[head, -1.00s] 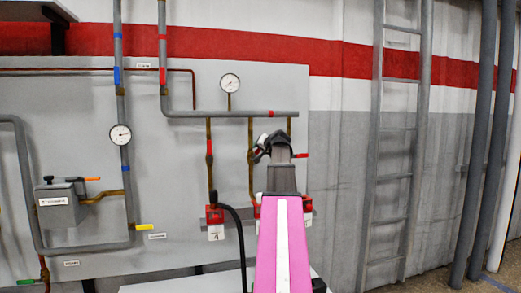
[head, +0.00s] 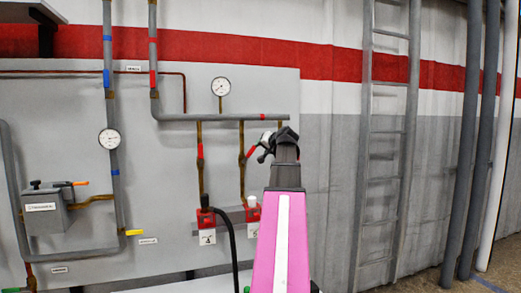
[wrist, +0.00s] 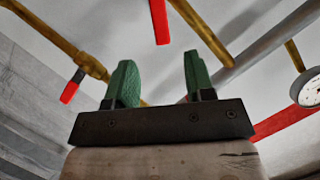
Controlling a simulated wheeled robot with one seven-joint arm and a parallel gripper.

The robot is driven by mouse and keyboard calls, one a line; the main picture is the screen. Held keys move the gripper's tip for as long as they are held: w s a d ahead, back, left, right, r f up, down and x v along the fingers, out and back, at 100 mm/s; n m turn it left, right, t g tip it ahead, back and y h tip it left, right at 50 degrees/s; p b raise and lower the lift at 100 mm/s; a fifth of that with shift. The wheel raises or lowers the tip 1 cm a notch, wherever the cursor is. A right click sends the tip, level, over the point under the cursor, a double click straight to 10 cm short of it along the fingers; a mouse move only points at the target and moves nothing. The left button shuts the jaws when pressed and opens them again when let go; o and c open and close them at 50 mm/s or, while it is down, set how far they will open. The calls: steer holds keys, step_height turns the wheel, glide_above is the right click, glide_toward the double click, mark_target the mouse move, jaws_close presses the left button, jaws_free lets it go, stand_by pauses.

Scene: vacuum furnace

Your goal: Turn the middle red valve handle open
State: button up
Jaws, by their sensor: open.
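My gripper (head: 268,147) is raised in front of the pipe panel in the head view, at the end of my pink arm. In the wrist view its two green fingers (wrist: 159,82) are apart with nothing between them. The middle red valve handle (head: 251,152) slants up and right from its brass pipe, just left of my gripper. In the wrist view, which looks turned over, it seems to be the red bar (wrist: 159,20) at the top, beyond the fingertips. The left red handle (head: 200,151) lies along its pipe. Another red handle (wrist: 70,91) shows at left in the wrist view.
A grey horizontal pipe (head: 180,117) with a round gauge (head: 220,87) runs above the handles. Red fittings (head: 206,216) and a black hose (head: 232,250) are below. A grey box (head: 48,210) stands left and a ladder (head: 386,140) right.

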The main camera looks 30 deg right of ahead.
steer(key=c, duration=0.6)
steer(key=shift+w+d+f+y, duration=0.1)
steer(key=shift+d+f+y, duration=0.05)
steer(key=shift+f+y, duration=0.15)
jaws_close()
steer(key=m+t+y, duration=0.2)
steer(key=m+y, duration=0.3)
glide_toward(249, 155)
steer(key=d+f, duration=0.2)
steer(key=d, duration=0.1)
steer(key=s+d+f+m+t+y, duration=0.2)
steer(key=d+f+m+t+y, duration=0.15)
steer(key=d+m, duration=0.25)
steer(key=w+a+r, duration=0.6)
steer(key=w+r, duration=0.1)
steer(key=w, duration=0.2)
steer(key=shift+a+t+y, duration=0.25)
steer(key=shift+t+y, duration=0.1)
steer(key=shift+t, duration=0.1)
